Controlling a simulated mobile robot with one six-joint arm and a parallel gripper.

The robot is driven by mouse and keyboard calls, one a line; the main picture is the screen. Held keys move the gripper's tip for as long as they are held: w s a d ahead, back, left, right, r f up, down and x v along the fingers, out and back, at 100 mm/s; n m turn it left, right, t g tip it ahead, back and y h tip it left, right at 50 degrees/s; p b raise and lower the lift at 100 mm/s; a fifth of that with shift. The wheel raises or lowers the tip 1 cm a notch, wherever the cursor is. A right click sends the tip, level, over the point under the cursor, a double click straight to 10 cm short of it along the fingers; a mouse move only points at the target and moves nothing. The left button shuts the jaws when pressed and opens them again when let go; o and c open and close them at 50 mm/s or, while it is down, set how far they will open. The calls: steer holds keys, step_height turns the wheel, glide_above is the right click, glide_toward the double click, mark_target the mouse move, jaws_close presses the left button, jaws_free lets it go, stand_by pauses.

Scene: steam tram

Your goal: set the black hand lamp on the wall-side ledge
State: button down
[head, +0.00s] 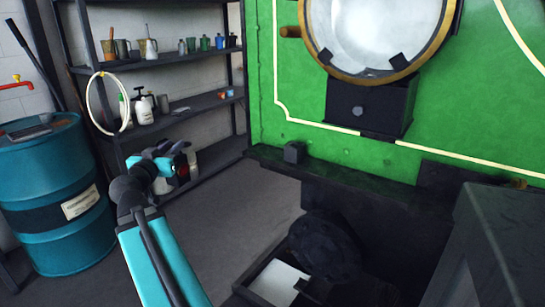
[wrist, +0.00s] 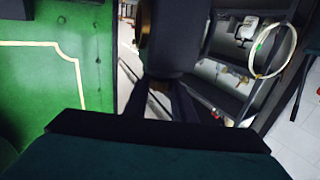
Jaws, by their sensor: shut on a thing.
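My gripper (head: 172,160) is at the end of my teal arm, left of the green tram front in the head view. In the wrist view my gripper (wrist: 160,92) is shut on a dark, rounded body, the black hand lamp (wrist: 173,42), with a brass-coloured part at its left edge. The lamp is hard to make out in the head view against the shelves. The dark ledge (head: 345,182) runs along the foot of the green panel, to the right of my gripper. The held lamp is apart from it.
A small dark block (head: 294,152) stands near the ledge's left end. A large brass-rimmed headlamp (head: 375,30) sits above on a black box (head: 368,106). Shelves (head: 205,100) with cans and bottles stand behind my gripper. A blue drum (head: 55,195) is at left.

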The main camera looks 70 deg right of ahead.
steer(key=s+d+r+g+b, duration=0.1)
steer(key=s+d+r, duration=0.3)
steer(key=s, duration=0.5)
steer(key=s+d+r+m+b, duration=0.1)
steer(key=s+d+r+b, duration=0.2)
steer(key=s, duration=0.6)
steer(key=shift+s+d+r+g, duration=0.2)
steer(key=shift+d+r+g, duration=0.2)
steer(key=shift+d+r, duration=0.5)
steer(key=shift+a, duration=0.1)
